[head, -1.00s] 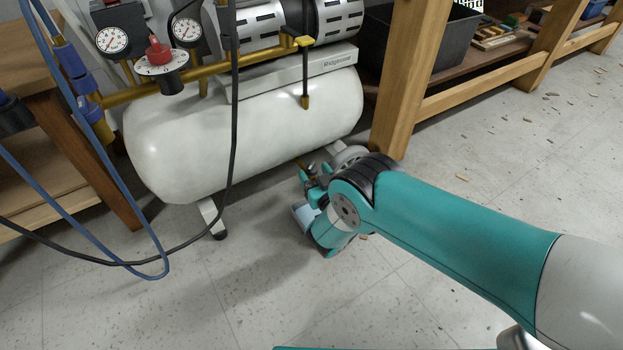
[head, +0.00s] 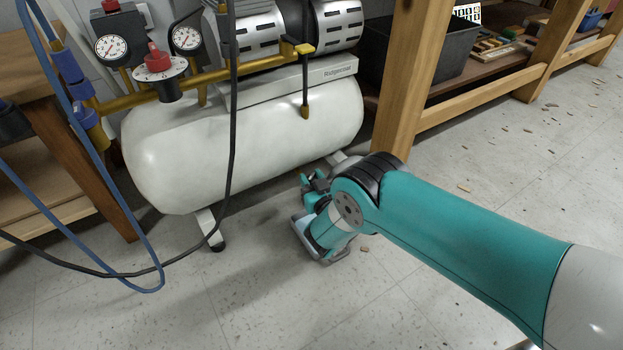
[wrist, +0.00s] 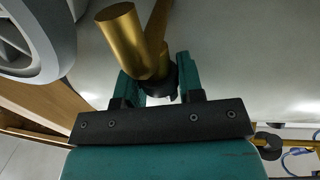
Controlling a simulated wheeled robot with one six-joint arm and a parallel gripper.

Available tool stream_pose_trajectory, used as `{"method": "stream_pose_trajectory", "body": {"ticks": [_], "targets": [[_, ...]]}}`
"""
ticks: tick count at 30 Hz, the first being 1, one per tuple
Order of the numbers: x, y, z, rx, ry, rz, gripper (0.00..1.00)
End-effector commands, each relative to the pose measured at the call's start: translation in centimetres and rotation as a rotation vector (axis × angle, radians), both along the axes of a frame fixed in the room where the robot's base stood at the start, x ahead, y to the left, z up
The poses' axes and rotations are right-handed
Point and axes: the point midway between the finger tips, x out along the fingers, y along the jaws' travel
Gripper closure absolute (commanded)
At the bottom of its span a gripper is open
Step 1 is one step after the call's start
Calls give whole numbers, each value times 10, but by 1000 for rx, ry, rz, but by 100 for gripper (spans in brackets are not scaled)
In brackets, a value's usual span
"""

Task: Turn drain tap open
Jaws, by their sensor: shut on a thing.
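The drain tap (wrist: 135,40) shows in the wrist view as a brass pipe piece under the white tank, with a dark part at its lower end between my fingers. My gripper (wrist: 160,85) is shut on the drain tap, one teal finger on each side. In the head view my gripper (head: 312,185) is low beneath the compressor tank (head: 260,130), near its right end. The tap itself is hidden there behind my gripper and wrist. How far the tap is turned cannot be told.
A wheel (wrist: 30,40) is close on the left in the wrist view. A wooden bench leg (head: 405,80) stands right of the tank. A black cable (head: 233,120) and a blue hose (head: 150,225) hang at the left.

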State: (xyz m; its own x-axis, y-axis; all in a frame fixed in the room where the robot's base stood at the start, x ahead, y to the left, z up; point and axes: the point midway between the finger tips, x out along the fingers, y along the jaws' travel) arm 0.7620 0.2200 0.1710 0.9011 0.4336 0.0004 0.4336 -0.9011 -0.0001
Motion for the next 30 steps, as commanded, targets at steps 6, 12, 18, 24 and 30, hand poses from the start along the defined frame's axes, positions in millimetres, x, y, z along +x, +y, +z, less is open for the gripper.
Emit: {"method": "stream_pose_trajectory", "body": {"ticks": [6, 12, 18, 24, 30], "targets": [[-1, 1, 2, -1, 0, -64, 89], [-2, 2, 0, 2, 0, -196, 89], [-1, 2, -4, 3, -2, -355, 89], [-1, 2, -6, 4, 0, -494, 89], [0, 1, -4, 2, 0, -592, 89]]}}
